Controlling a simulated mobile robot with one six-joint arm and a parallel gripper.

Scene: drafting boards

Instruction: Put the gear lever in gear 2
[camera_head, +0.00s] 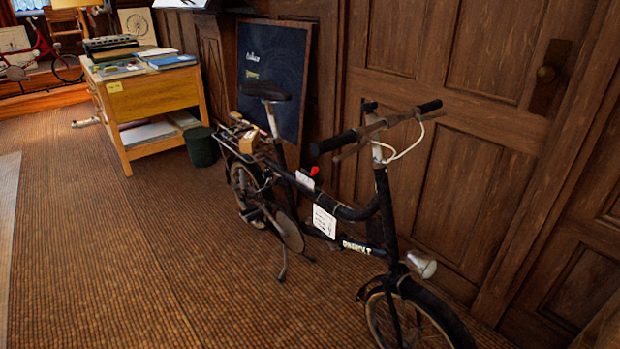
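A black folding bicycle (349,213) stands upright in front of a wood-panelled wall, its handlebar to the right and its saddle (265,90) to the left. A small red-tipped part (314,170) sticks up near the frame's middle, beside a white tag; it may be the gear lever, but it is too small to tell. No gear numbers can be read. My gripper is not in view.
A wooden desk (160,97) with a typewriter and books stands at the back left. A dark green bin (202,147) stands next to it. A dark board (273,65) leans behind the bicycle. The ribbed brown floor (130,255) at left is clear.

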